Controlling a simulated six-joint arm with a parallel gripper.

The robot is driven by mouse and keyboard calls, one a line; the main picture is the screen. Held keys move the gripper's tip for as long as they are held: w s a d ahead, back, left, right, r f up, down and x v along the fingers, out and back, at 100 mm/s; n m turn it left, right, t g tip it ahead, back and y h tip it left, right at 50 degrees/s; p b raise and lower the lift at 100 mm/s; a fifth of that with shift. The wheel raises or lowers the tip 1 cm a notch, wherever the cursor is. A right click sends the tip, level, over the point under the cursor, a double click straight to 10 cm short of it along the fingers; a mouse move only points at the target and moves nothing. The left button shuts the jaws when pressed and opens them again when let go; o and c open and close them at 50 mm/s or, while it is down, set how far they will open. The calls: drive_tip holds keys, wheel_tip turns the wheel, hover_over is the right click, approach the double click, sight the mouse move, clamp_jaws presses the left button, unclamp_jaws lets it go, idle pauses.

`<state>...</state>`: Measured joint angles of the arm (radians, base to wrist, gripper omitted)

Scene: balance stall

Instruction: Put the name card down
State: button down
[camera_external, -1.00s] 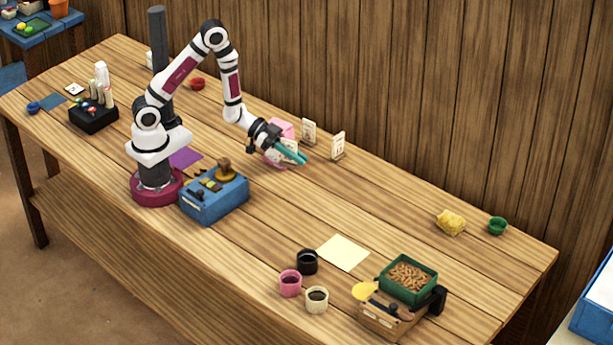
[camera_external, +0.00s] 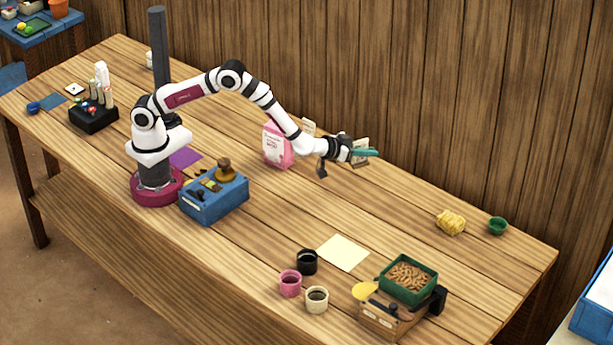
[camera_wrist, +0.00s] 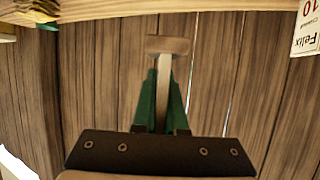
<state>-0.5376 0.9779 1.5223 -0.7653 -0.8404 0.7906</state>
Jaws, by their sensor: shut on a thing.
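My gripper (camera_external: 366,152), with teal fingers, is shut on a name card (camera_external: 361,160) at the right of the arm's reach. In the wrist view, my gripper (camera_wrist: 161,100) holds the card (camera_wrist: 164,85) nearly edge-on, its wooden foot (camera_wrist: 169,45) pointing toward the tabletop. The held card's writing cannot be read. A standing name card (camera_external: 308,127) is partly hidden behind my forearm. In the wrist view, a card reading "Felix" and "10" (camera_wrist: 306,30) shows upside down at the top right. Whether the held foot touches the table cannot be told.
A pink-and-white bag (camera_external: 277,147) stands left of my gripper. A yellow sponge-like block (camera_external: 451,223) and a green cup (camera_external: 497,226) lie farther right. The wooden table (camera_external: 400,205) is clear between them and my gripper. The plank wall (camera_external: 450,100) is close behind.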

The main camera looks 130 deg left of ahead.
drive_tip(key=s+a+f, duration=0.1)
drive_tip(key=a, duration=0.1)
drive_tip(key=s+a+f, duration=0.1)
drive_tip(key=a+f, duration=0.1)
drive_tip(key=a, duration=0.1)
drive_tip(key=s+a+f, duration=0.1)
drive_tip(key=a+f, duration=0.1)
drive_tip(key=a, duration=0.1)
drive_tip(key=shift+a+f, duration=0.2)
drive_tip(key=shift+a, duration=0.05)
drive_tip(key=f, duration=0.4)
drive_tip(key=shift+s+a+f, duration=0.1)
drive_tip(key=shift+a, duration=0.15)
drive_tip(key=shift+f, duration=0.15)
drive_tip(key=c, duration=1)
unclamp_jaws()
